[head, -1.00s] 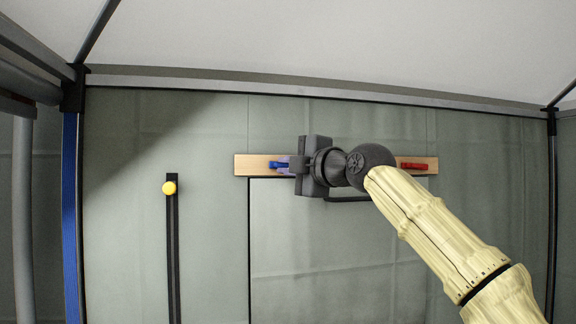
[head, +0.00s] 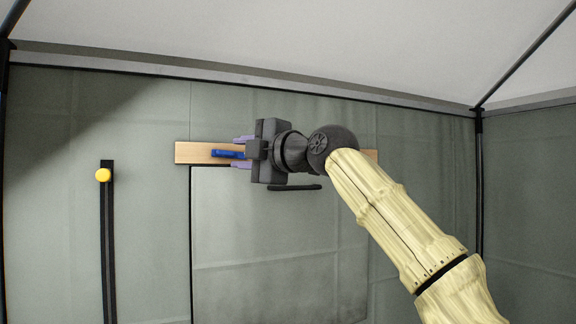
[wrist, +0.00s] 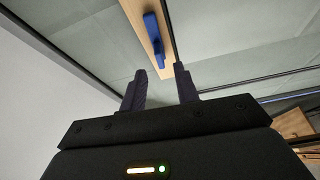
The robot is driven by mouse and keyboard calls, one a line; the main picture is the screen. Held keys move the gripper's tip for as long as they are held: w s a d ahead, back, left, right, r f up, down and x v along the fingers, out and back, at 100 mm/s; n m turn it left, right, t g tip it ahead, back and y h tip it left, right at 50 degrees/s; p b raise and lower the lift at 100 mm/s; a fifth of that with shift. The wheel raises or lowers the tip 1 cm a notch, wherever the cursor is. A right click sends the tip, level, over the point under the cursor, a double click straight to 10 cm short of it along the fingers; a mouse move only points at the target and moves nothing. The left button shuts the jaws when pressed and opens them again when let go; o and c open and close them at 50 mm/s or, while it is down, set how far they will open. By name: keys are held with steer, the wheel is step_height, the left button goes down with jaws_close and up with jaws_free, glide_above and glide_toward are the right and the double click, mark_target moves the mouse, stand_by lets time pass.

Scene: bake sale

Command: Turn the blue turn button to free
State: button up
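The blue turn button (head: 229,154) is a small bar on the pale wooden strip (head: 194,152) along the top of a grey panel (head: 250,245). It lies lengthwise along the strip in the head view. It also shows in the wrist view (wrist: 154,38), beyond the fingertips and roughly between their lines. My gripper (head: 242,152) is open, with one purple finger above and one below the button's right end. Both fingers also show apart and empty in the wrist view (wrist: 160,72). Contact with the button cannot be told. The button's right end is partly hidden by my gripper.
A black handle (head: 296,187) sits on the panel just below my gripper. My arm covers the strip's right part. The wall between rail and panel is clear.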

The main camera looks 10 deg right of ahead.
steer(key=b+v, duration=0.6)
steer(key=v, duration=0.7)
